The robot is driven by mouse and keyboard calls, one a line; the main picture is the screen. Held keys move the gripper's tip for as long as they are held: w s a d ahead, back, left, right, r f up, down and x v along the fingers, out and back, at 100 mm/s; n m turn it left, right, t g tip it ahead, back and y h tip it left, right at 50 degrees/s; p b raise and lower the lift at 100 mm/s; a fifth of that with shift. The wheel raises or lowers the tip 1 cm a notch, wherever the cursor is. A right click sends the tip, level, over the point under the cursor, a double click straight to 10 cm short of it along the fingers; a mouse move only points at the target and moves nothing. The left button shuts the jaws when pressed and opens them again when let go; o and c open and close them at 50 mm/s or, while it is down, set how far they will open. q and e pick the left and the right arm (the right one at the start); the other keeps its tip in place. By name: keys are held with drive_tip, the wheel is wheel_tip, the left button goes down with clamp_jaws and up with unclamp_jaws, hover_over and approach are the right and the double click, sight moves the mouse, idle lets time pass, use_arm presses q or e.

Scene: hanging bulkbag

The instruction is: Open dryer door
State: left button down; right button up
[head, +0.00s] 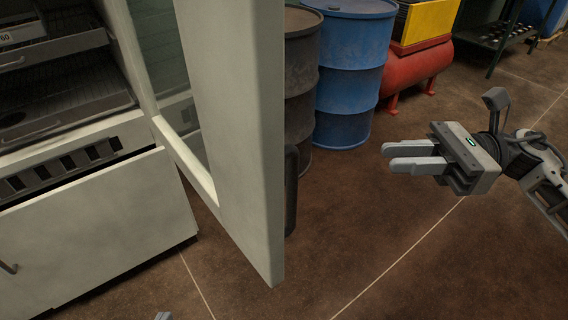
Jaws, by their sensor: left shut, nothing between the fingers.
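The white dryer (95,225) stands at the left. Its tall door (232,110), with a glass pane in a white frame, stands wide open and swung out towards me. A dark handle (291,190) is on the door's right side, partly hidden behind the door's edge. My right gripper (387,157) is at the right, over open floor and clear of the door. Its two fingers point left with a narrow gap between them, and it is empty. Only a small tip of my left gripper (163,316) shows at the bottom edge, below the door and apart from it; it is shut and empty.
Wire racks (60,95) show inside the dryer. A dark drum (301,75) and a blue drum (350,75) stand behind the door. A red tank (415,70) and a dark shelf (492,30) are further back. The brown floor (350,240) between door and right gripper is clear.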

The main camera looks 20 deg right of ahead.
use_arm(q)
drive_tip(key=r+p, duration=0.1)
drive_tip(key=p, duration=0.2)
drive_tip(key=shift+s, duration=0.1)
use_arm(e)
drive_tip(key=x, duration=1.5)
drive_tip(key=shift+s+a+f+n+g, duration=0.15)
drive_tip(key=shift+s+a+n+g, duration=0.15)
drive_tip(key=shift+a+n, duration=0.15)
